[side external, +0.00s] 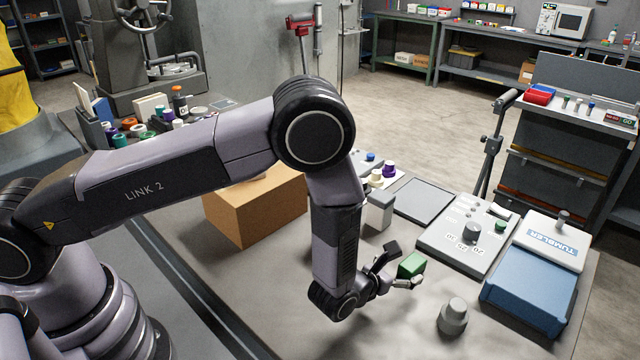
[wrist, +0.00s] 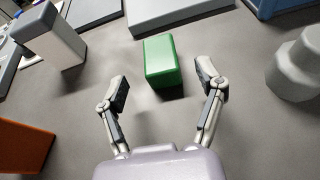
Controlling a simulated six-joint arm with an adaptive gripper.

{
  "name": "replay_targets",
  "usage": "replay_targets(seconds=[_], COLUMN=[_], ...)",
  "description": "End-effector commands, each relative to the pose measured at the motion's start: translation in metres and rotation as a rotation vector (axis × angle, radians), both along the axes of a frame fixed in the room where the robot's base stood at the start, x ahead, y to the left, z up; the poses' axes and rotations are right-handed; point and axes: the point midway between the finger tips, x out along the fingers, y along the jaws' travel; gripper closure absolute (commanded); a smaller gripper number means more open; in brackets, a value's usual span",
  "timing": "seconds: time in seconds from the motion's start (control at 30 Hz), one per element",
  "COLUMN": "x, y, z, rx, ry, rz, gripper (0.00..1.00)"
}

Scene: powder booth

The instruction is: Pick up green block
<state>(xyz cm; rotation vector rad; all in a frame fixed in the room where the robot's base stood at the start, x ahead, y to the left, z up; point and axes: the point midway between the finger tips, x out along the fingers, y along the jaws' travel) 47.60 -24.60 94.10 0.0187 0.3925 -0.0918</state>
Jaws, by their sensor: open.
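The green block (side external: 411,264) stands on the grey table, just beyond my gripper's fingers in the side view. In the wrist view the green block (wrist: 162,61) is ahead of my gripper (wrist: 163,85), roughly midway between the two fingertips. My gripper (side external: 400,265) is open and empty, low near the tabletop. The near end of the block appears about level with the fingertips in the wrist view. I cannot tell whether either finger touches it. In the side view part of the block is close to the fingers.
A grey upright block (side external: 380,210) and a cardboard box (side external: 256,207) stand to the left. A grey knobbed weight (side external: 453,316) stands to the right. Behind are a panel with a dial (side external: 467,236) and a blue tumbler box (side external: 538,273). The front table area is clear.

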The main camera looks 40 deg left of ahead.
Motion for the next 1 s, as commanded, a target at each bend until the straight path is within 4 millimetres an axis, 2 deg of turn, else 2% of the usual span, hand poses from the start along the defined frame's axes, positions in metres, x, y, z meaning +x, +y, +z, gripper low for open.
replay_targets(seconds=[0.23, 0.57, 1.0], x=[0.034, 0.040, 0.040], y=[-0.003, -0.004, -0.004], z=[-0.015, -0.018, -0.017], rx=[-0.001, 0.000, -0.001], ry=[-0.001, 0.000, 0.000], rz=[0.003, 0.001, 0.001], gripper=[0.30, 0.32, 0.89])
